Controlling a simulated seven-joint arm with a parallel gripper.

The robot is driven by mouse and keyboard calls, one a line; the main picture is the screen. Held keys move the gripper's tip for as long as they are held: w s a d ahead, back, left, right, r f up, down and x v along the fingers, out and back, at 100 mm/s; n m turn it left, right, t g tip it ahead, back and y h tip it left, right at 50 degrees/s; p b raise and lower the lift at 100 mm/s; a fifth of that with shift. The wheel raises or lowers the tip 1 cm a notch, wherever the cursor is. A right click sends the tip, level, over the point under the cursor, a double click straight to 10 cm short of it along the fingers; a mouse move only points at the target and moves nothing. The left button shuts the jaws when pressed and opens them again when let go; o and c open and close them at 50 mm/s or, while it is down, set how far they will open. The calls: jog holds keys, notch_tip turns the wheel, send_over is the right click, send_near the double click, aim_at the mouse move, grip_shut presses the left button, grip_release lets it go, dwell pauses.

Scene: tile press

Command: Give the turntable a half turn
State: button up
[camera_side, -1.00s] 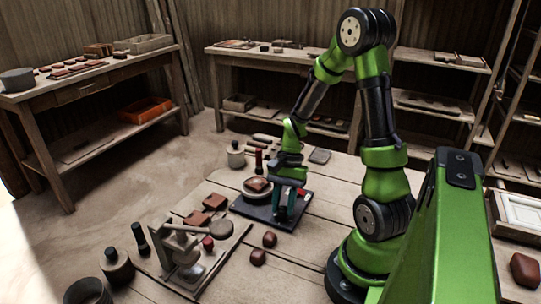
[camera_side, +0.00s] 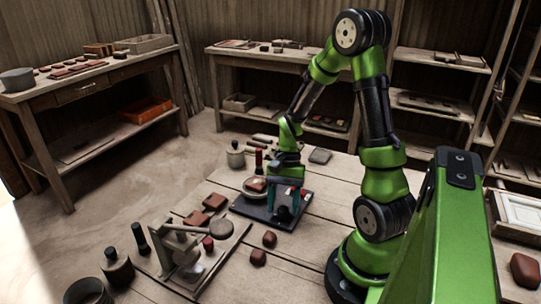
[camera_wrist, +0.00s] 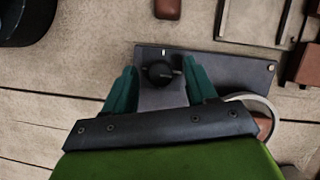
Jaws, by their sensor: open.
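The turntable (camera_side: 246,191) is a pale round disc with a reddish-brown tile (camera_side: 256,185) on it, at the left of a dark base plate (camera_side: 250,209). In the wrist view its pale rim (camera_wrist: 262,101) shows at right, partly hidden by my gripper. A black round knob (camera_side: 284,214) stands on the plate, right of the disc; it also shows in the wrist view (camera_wrist: 160,74). My gripper (camera_side: 285,203) is over the plate with its teal fingers open. In the wrist view my gripper (camera_wrist: 158,68) has one finger on each side of the knob, with gaps visible.
A press (camera_side: 183,246) on a pale board stands in front, left of the plate. Two reddish lumps (camera_side: 269,239) (camera_side: 258,258) lie on the table near the plate. A red-topped dark post (camera_side: 258,160) and a grey jar (camera_side: 235,156) stand behind.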

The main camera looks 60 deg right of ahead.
jog(key=v, duration=1.7)
jog(key=s+a+r+n+t+h, duration=0.1)
jog(key=a+n+t, duration=0.3)
jog(key=a, duration=0.6)
jog(key=s+a+r+n+t+h, duration=0.1)
jog(key=a+r+n+t, duration=0.3)
jog(key=a+n, duration=0.3)
jog(key=a, duration=0.3)
jog(key=shift+s+r, duration=0.15)
jog(key=shift+r, duration=0.05)
